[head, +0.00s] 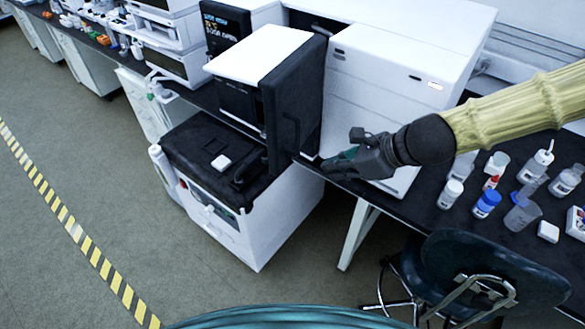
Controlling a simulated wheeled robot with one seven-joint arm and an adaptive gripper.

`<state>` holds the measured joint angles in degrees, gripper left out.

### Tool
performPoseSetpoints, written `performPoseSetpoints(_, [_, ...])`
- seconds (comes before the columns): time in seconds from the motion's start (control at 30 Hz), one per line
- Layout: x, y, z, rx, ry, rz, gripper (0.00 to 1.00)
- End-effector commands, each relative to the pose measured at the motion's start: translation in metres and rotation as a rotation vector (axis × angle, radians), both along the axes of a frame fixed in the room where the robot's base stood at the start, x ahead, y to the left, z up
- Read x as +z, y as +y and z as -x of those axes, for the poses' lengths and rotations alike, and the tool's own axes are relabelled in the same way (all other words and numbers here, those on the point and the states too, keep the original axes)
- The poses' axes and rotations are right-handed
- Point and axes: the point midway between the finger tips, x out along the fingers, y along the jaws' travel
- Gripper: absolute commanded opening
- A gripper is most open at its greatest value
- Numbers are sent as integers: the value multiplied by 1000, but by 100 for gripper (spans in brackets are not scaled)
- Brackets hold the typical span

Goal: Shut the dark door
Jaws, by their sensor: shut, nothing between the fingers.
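The dark door (293,105) is a tall black panel with a slim handle. It stands beside the white-topped instrument (258,55), at the left end of the big white cabinet (385,85). It looks swung out from the instruments, but its exact angle is hard to tell. My gripper (332,165) looks like a dark gloved hand with teal fingertips. It is shut and empty, pointing left, just right of the door's lower edge. I cannot tell whether it touches the door. My sleeved arm comes in from the right and hides part of the white cabinet and bench.
A low white unit with a black top (195,150) stands left of the door. Bottles and jars (487,203) crowd the dark bench at right. A dark chair (480,275) stands in front of it. The grey floor (60,230) at left is open, crossed by striped tape (75,232).

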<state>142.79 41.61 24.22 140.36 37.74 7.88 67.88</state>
Motion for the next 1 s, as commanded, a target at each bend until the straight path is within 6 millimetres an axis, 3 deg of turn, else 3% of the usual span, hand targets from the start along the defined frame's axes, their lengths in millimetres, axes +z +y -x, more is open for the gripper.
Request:
performPoseSetpoints(0.17, [3, 4, -2, -10, 6, -16, 0])
performPoseSetpoints(1.0, [-39, 40, -20, -7, 6, -12, 0])
